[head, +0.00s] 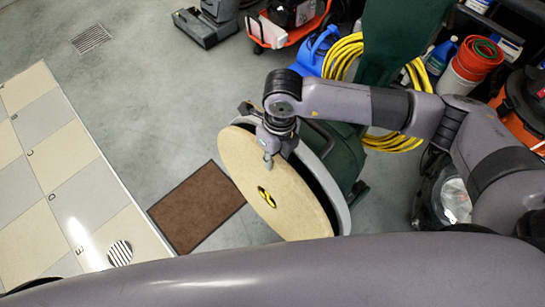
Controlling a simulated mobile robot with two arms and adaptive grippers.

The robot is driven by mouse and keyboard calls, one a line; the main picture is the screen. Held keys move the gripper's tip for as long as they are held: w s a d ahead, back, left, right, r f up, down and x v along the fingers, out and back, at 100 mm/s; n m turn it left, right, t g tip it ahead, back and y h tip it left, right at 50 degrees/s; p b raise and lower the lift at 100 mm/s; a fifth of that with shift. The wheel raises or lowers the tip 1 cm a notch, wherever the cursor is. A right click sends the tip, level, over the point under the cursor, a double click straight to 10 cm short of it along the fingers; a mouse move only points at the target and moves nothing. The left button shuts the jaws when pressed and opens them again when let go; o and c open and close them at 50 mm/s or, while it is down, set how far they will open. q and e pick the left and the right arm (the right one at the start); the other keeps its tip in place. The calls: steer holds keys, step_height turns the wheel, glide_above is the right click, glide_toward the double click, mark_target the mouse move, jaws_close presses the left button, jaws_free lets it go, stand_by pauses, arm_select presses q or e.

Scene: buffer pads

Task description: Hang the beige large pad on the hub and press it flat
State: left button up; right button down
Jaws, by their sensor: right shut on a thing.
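The beige large pad (250,175) is a round disc with a yellow and black mark near its middle. It is steeply tilted, in front of the grey round housing (335,180) of a green machine (345,150). My right gripper (270,150) is shut on the pad's upper edge, with one finger showing on the beige face. A dark gap shows between the pad and the housing on the right. The hub is hidden behind the pad, so I cannot tell whether the pad touches it. My left gripper is out of view.
A brown mat (196,207) lies on the grey floor left of the pad. A checkered tile area (60,165) is at the far left. A coiled yellow hose (345,52), a blue container (315,50) and red buckets (476,60) stand behind. Open floor lies upper left.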

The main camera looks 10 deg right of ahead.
steer(key=shift+w+d, duration=0.2)
steer(key=shift+d, duration=0.05)
stand_by(0.4)
steer(key=shift+f+b, duration=0.25)
steer(key=shift+b, duration=0.4)
steer(key=c, duration=1.3)
jaws_free()
steer(key=shift+c, duration=0.2)
step_height(320, 180, up, 12)
steer(key=shift+w+d, duration=0.25)
steer(key=shift+d, duration=0.2)
